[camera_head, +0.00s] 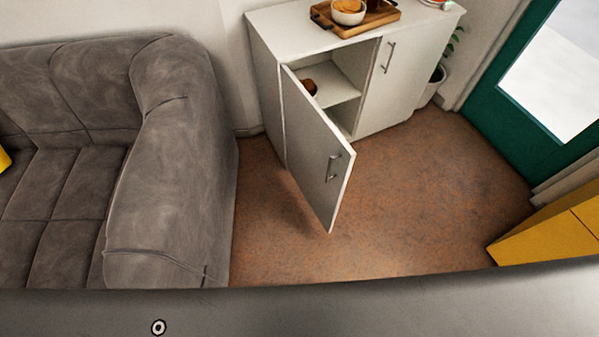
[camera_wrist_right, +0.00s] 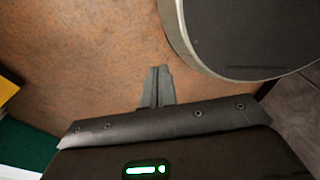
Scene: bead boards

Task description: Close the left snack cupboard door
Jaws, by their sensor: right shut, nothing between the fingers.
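The white snack cupboard (camera_head: 270,30) stands against the wall in the head view. Its left door (camera_head: 318,150) is swung wide open into the room, with a metal handle (camera_head: 333,167) near its free edge. Behind the door, a brown item in a bowl (camera_head: 309,87) shows on an inside shelf. The cupboard's right door (camera_head: 388,85) is shut. My right gripper (camera_wrist_right: 157,72) shows in the right wrist view, shut and empty above the brown floor, away from the cupboard. My left gripper is in neither view.
A grey sofa (camera_head: 170,150) stands left of the cupboard. A wooden tray (camera_head: 375,20) with a bowl sits on the cupboard top. A plant (camera_head: 440,75) and a green-framed door (camera_head: 490,95) are at the right, with a yellow unit (camera_head: 550,228) nearer. Brown floor (camera_head: 420,200) before the cupboard is clear.

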